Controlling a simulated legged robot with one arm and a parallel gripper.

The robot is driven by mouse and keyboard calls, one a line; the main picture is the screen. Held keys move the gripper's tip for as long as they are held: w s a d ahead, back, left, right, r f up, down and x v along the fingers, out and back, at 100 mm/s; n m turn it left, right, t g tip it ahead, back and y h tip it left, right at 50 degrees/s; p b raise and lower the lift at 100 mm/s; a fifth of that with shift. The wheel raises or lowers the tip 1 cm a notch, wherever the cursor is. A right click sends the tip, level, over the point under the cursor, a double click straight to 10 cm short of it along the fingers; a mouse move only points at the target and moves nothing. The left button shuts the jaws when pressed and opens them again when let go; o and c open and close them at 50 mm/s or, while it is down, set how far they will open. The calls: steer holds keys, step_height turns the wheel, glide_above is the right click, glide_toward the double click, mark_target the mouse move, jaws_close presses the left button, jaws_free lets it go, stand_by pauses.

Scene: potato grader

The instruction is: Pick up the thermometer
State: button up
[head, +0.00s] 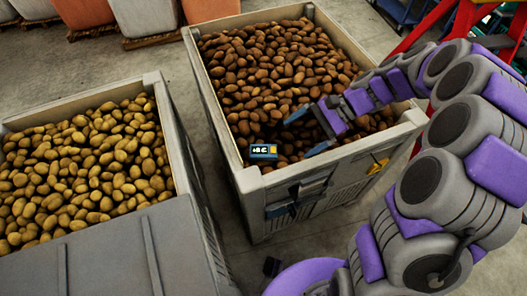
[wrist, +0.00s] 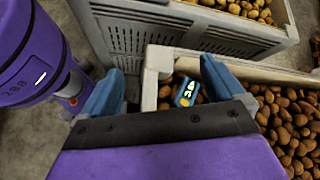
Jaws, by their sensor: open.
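The thermometer is a small blue device (head: 264,151) with a dark display and a yellow patch. It is at the near left corner of the crate of brown potatoes (head: 244,180), by the rim. In the wrist view the thermometer (wrist: 187,92) shows among the potatoes just inside the crate wall, between my two fingers and nearer the right one. My gripper (head: 300,130) is open and empty, over the crate, to the right of the thermometer and apart from it. In the wrist view its blue fingers (wrist: 160,85) are spread wide.
A second crate (head: 168,120) of yellowish potatoes stands to the left, with a narrow floor gap between. A yellow object (head: 378,165) is on the near crate's outer wall. More bins (head: 145,18) stand at the back left. A red frame (head: 425,25) stands at the upper right.

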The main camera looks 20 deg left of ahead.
steer(key=w+f+m+y, duration=0.1)
steer(key=w+f+m, duration=0.1)
steer(key=w+f, duration=0.2)
steer(key=w+d+f+m+t+y, duration=0.1)
steer(key=w+f+m, duration=0.2)
steer(key=f, duration=0.6)
steer(key=w+f+m+t+y, duration=0.1)
steer(key=w+f+m+y, duration=0.1)
steer(key=w+f, duration=0.3)
steer(key=shift+w+d+f+m+p, duration=0.15)
steer(key=shift+w+f+m, duration=0.05)
steer(key=shift+f+m, duration=0.2)
steer(key=shift+w+d+f+m+p, duration=0.2)
steer(key=shift+f+m, duration=0.1)
steer(key=shift+f, duration=0.15)
steer(key=shift+a+f, duration=0.2)
steer(key=b, duration=0.2)
glide_toward(265, 150)
steer(key=x, duration=0.5)
steer(key=shift+a, duration=0.3)
steer(key=shift+b+x, duration=0.45)
steer(key=shift+x, duration=2.2)
steer(key=shift+s+d+f, duration=0.1)
steer(key=shift+d+f, duration=0.05)
steer(key=shift+d, duration=0.05)
steer(key=c, duration=1.1)
steer(key=shift+c, duration=0.2)
